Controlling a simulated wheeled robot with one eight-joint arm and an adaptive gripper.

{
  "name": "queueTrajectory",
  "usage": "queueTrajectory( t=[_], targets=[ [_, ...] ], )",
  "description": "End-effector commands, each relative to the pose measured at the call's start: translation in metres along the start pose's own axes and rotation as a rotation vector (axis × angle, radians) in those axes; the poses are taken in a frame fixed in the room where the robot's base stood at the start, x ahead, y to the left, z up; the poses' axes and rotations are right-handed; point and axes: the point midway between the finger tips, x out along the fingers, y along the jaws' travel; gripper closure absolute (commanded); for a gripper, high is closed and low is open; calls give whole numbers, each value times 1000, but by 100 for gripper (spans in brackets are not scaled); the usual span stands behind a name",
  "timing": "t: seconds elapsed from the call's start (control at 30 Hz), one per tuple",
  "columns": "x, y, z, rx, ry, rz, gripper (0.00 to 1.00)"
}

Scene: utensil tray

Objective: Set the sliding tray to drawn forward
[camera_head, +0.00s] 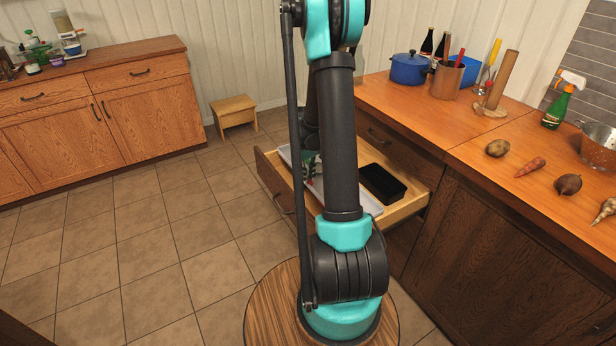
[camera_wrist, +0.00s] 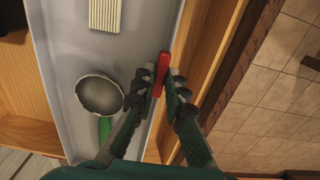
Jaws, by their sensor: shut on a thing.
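The light grey sliding tray (camera_head: 370,203) lies in an open wooden drawer (camera_head: 404,208); my arm covers much of it in the head view. In the wrist view the tray (camera_wrist: 65,50) runs beside the drawer's wooden front. My gripper (camera_wrist: 160,88) is at the tray's edge by that front, with its fingers shut around a slim red bar (camera_wrist: 163,65). The bar lies along the tray's wall; whether it is part of the tray I cannot tell. A round metal bowl-shaped utensil (camera_wrist: 99,96) with a green handle and a pale ribbed piece (camera_wrist: 105,14) lie in the tray.
A black bin (camera_head: 383,183) sits in the drawer to the right. The counter (camera_head: 420,115) above holds a blue pot (camera_head: 409,69), a copper pot (camera_head: 447,80) and vegetables. A small wooden stool (camera_head: 234,114) stands behind. The tiled floor left of the drawer is clear.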

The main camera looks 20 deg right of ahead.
Motion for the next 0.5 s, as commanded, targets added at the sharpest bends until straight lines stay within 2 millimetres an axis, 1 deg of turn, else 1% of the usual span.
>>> queueTrajectory(
  t=[0.17, 0.33, 0.5],
  targets=[
    [0, -4, 0, -1, 0, 0, 100],
    [0, -22, 0, -3, 0, -1, 100],
    [0, -23, 0, -1, 0, -3, 100]
  ],
)
